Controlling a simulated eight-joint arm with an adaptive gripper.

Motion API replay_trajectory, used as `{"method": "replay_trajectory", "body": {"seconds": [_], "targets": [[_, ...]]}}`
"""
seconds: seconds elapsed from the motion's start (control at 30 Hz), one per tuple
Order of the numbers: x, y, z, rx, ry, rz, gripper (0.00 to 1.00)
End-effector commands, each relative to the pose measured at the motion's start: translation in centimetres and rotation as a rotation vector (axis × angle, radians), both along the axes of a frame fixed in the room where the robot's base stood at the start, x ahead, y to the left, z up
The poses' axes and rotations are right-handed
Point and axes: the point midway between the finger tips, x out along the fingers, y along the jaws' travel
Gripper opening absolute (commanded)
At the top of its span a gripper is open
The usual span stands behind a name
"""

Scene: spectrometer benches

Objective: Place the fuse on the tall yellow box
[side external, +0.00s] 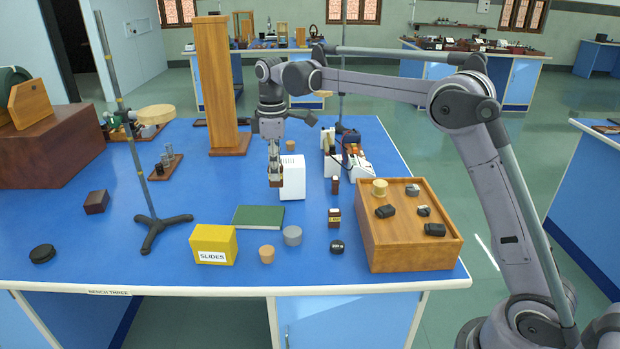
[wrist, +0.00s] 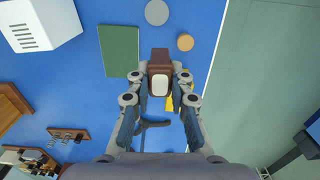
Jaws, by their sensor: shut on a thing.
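The fuse (side external: 274,178), a small brown block, is between the fingertips of my gripper (side external: 273,162). My gripper is shut on it and points down, holding it above the blue bench beside the white box. In the wrist view the fuse (wrist: 160,57) shows a brown body and a pale end face between the fingers (wrist: 160,82). The yellow box (side external: 218,240), labelled SLIDES, stands near the bench's front edge, to the lower left of my gripper. In the wrist view only a bit of the yellow box (wrist: 169,103) shows; my gripper hides the rest.
A green book (side external: 258,217), a cork (side external: 267,254) and a grey disc (side external: 292,235) lie near the yellow box. A tall rod stand (side external: 155,225) rises left of it. A white box (side external: 293,188) is beside my gripper, and a wooden case (side external: 415,255) stands at right.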

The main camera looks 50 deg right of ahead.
Motion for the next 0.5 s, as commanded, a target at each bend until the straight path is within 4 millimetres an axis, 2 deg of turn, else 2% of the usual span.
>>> {"method": "replay_trajectory", "body": {"seconds": [0.1, 0.27, 0.5], "targets": [[1.3, 1.5, 0.7, 0.0, 0.0, 0.005, 0.0], [2.1, 2.7, 0.7, 0.0, 0.0, 0.008, 0.0], [3.5, 6.7, -1.7, 0.0, 0.0, 0.011, 0.0]]}}
